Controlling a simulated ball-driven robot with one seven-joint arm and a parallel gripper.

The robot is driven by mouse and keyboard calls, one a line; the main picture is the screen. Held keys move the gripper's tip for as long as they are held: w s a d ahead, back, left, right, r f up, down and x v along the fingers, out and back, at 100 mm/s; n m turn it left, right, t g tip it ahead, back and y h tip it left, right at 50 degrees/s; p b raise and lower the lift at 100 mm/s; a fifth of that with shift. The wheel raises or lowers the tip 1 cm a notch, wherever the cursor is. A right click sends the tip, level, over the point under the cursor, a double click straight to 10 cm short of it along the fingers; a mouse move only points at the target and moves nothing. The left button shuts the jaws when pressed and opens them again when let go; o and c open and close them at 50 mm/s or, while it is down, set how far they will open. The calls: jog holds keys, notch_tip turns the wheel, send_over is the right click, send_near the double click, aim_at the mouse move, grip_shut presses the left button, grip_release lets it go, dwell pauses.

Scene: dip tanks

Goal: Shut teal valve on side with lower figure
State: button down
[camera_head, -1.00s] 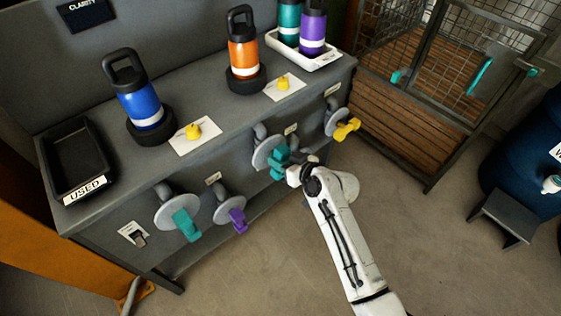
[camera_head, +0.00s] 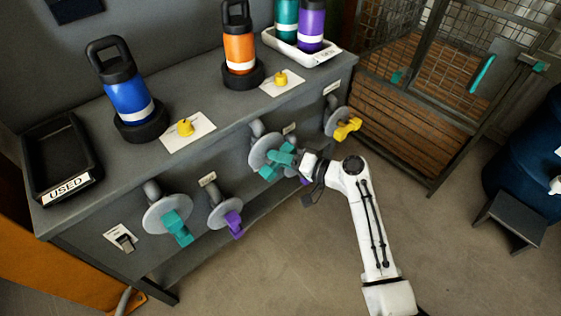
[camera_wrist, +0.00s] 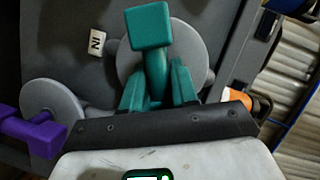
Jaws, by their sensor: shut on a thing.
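The right-hand teal valve (camera_head: 267,173) is on the front of the grey bench, with a round grey disc behind its handle. My gripper (camera_head: 283,158) reaches it from the right. In the wrist view, its two teal fingers (camera_wrist: 159,86) are on either side of the teal valve's (camera_wrist: 150,28) stem and shut on it; the handle's block end points up in that picture. Another teal valve (camera_head: 176,228) is on the left of the bench front, its handle hanging down and slightly right. The figures on the cards are too small to read.
Purple valves sit beside the teal ones: one at left (camera_head: 233,224), one partly behind my gripper, clear in the wrist view (camera_wrist: 42,138). A yellow valve (camera_head: 347,127) is to the right. A wire cage (camera_head: 400,130) and a grey step (camera_head: 510,215) stand right. Floor below is open.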

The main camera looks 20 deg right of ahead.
jog(key=m, duration=0.1)
jog(key=m+y+b, duration=0.1)
jog(key=m+t, duration=0.1)
jog(key=m, duration=0.1)
jog(key=shift+f+y+b, duration=0.25)
jog(key=shift+y+b, duration=0.15)
jog(key=shift+m, duration=0.4)
jog(key=c, duration=1)
grip_release()
jog(key=shift+o, duration=0.2)
jog(key=shift+d, duration=0.1)
jog(key=v, duration=1)
jog(key=shift+s+d+p, duration=0.2)
jog(key=shift+s+p, duration=0.1)
jog(key=shift+f, duration=0.1)
